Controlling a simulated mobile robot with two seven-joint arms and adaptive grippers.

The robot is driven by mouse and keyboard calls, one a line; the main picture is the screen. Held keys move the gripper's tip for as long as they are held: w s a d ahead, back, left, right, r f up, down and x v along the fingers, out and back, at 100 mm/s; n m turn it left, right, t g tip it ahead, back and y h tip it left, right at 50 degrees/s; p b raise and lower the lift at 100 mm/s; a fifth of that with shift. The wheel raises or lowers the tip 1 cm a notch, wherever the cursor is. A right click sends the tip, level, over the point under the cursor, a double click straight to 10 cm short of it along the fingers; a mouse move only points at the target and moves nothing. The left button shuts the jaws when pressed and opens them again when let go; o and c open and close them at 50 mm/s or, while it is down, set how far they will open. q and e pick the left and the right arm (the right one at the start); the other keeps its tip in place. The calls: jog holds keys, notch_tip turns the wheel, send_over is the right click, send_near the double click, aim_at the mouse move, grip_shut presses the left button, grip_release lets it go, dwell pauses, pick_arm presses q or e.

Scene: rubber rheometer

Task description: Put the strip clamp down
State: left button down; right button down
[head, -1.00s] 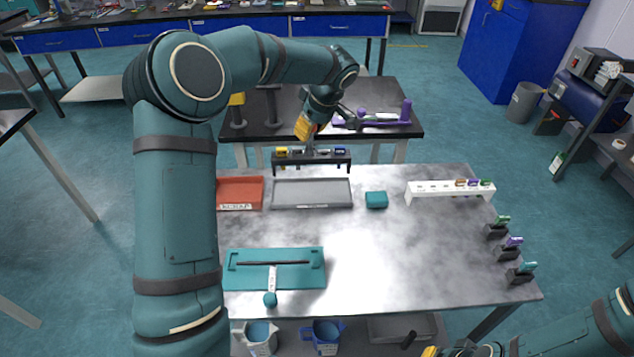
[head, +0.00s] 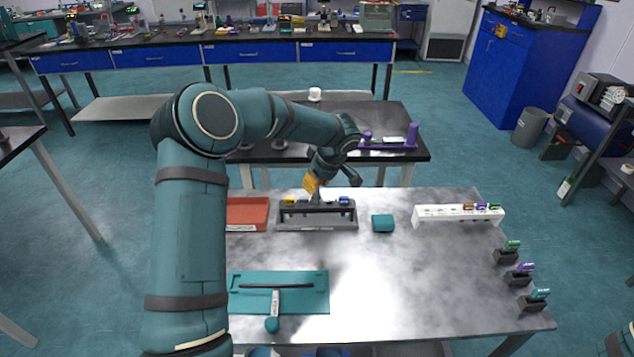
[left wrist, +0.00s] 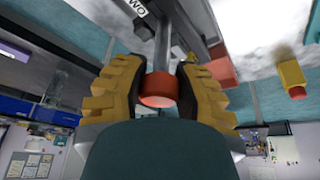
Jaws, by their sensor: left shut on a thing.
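The strip clamp (head: 300,209) is a dark bar with end posts and small yellow and blue pieces along its top. In the head view it is level over the grey tray (head: 318,228), overlapping most of it; I cannot tell whether it touches. My left gripper (head: 316,194) is above the bar's middle. In the left wrist view its yellow fingers (left wrist: 159,90) are shut around a metal stem with a red end (left wrist: 159,90). A yellow piece (left wrist: 292,73) shows at the right there. My right gripper is out of view.
A red tray (head: 247,213) is left of the grey tray and a teal block (head: 382,223) right of it. A white rack (head: 450,215) and several small dark holders (head: 507,256) stand farther right. A teal fixture (head: 310,297) lies in front. The table's middle right is clear.

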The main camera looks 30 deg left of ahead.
pick_arm(q)
jog(key=shift+f, duration=0.1)
jog(key=c, duration=0.7)
grip_release()
jog(key=p+v, duration=0.1)
jog(key=v, duration=1.1)
